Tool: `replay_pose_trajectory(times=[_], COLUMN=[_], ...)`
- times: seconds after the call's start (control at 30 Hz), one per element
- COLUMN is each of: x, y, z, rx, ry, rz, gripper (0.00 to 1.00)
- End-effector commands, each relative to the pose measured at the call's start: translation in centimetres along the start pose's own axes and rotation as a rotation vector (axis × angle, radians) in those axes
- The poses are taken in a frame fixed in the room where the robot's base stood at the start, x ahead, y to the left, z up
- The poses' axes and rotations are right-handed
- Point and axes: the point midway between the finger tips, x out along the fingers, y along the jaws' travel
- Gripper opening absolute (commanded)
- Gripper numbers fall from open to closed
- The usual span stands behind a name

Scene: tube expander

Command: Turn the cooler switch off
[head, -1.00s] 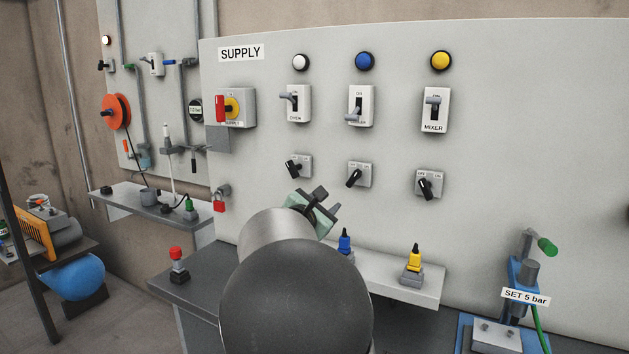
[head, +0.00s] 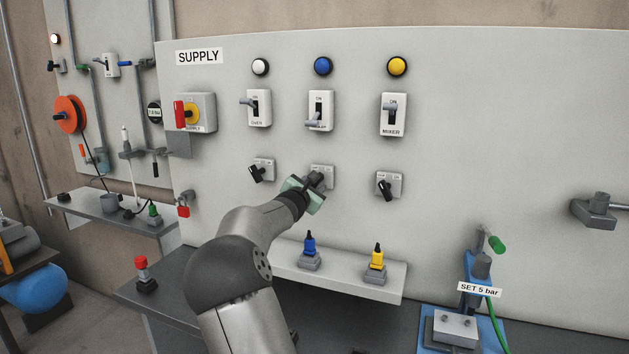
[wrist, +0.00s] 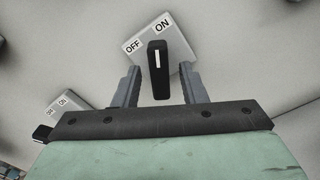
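My gripper (head: 314,187) is in front of the middle rotary switch (head: 322,172), below the blue lamp (head: 323,66) and the middle toggle switch (head: 321,112). That toggle's lever sits low and covers most of its name label. In the wrist view my gripper (wrist: 160,74) is open, its fingers on either side of the rotary switch's black knob (wrist: 158,80). Gaps show on both sides. The knob's white mark points up toward ON on its grey plate (wrist: 187,76); OFF is to the left. How deep the fingers reach is unclear.
The OVEN rotary switch (head: 262,170) and the mixer-column rotary switch (head: 388,186) flank it closely. Below is a ledge (head: 340,282) with a blue-topped plug (head: 310,250) and a yellow-topped plug (head: 376,258). A padlock (head: 184,204) hangs at the left.

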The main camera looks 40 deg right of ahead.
Motion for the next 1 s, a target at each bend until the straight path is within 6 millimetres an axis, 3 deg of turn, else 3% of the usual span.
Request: replay_pose_trajectory(times=[0.37, 0.4, 0.53, 1.0], x=[0.85, 0.85, 0.84, 0.83], y=[-0.05, -0.05, -0.04, -0.12], z=[-0.08, -0.08, -0.07, -0.1], rx=[0.002, 0.001, 0.001, -0.071], ry=[0.001, 0.001, 0.001, 0.001], rz=[0.0, 0.0, 0.0, 0.0], gripper=[0.38, 0.35, 0.0, 0.0])
